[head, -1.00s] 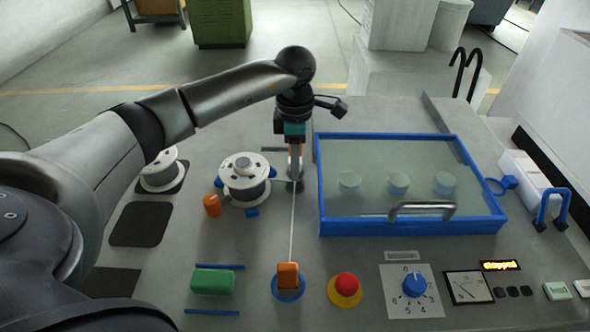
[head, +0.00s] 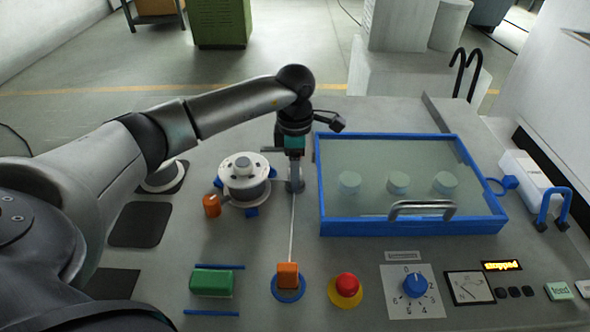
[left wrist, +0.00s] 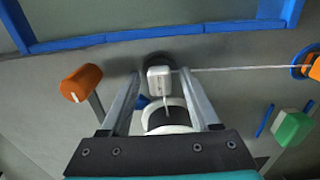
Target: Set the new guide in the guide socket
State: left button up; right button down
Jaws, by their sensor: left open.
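My left gripper (head: 295,184) points down with its fingers apart, low over the bench between the wire spool (head: 243,178) and the blue-framed box. In the left wrist view a small white block (left wrist: 160,79), which I take for the guide, shows between the two open fingers. It stands at a dark round spot (left wrist: 155,62), seemingly the guide socket; whether it is seated I cannot tell. In the head view the gripper hides the block. A thin pale wire (head: 292,228) runs from there to an orange block (head: 288,275) on a blue ring. My right gripper is out of view.
The blue-framed glass-lidded box (head: 412,228) is close on the right. An orange knob (head: 212,206) stands by the spool. Along the front lie a green block (head: 211,282), a red button (head: 347,286) and a blue dial (head: 414,286).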

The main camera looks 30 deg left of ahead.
pick_arm(q)
jog(key=shift+r, duration=0.3)
notch_tip(320, 180, up, 12)
jog(key=shift+f+p, duration=0.15)
jog(key=shift+p, duration=0.2)
jog(key=shift+o, duration=0.4)
dwell(0.4)
